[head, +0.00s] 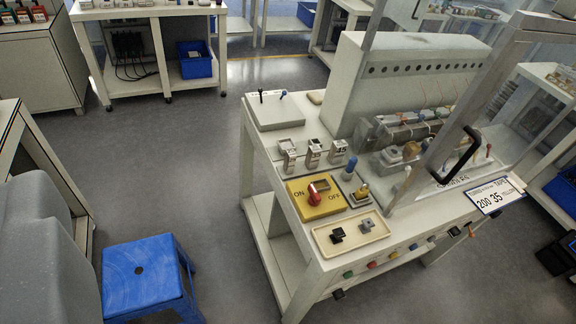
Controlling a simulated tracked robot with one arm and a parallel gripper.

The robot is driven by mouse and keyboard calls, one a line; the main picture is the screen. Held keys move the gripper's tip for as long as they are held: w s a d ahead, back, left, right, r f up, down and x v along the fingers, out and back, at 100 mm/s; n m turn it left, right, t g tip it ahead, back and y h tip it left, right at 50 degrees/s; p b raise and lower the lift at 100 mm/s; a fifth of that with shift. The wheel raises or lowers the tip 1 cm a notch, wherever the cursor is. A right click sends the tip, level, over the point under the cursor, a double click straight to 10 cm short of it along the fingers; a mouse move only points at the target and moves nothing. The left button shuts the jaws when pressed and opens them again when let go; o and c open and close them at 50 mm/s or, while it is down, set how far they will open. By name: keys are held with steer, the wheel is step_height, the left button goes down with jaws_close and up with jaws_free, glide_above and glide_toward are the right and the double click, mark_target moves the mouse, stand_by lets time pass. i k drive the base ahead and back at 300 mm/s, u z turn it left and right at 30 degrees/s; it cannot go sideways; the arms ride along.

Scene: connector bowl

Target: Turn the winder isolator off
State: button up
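The winder isolator is a yellow box (330,208) on the near left part of the white winder bench. It has ON marked at its left and OFF at its right. A red knob or lever (314,195) stands on it between the two words, nearer to ON; its exact setting is too small to tell. A small framed opening shows just behind the knob. Nothing covers the isolator. My gripper is not in view.
A cream tray (377,240) with two small blocks lies in front of the isolator. Labelled holders (313,153) stand behind it; a blue peg (349,168) is to its right. A clear guard with a black handle rises at right. A blue stool (146,277) stands on the floor left of the bench.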

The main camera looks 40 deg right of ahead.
mark_target(314, 199)
steer(key=i, duration=1.1)
steer(key=z, duration=2.7)
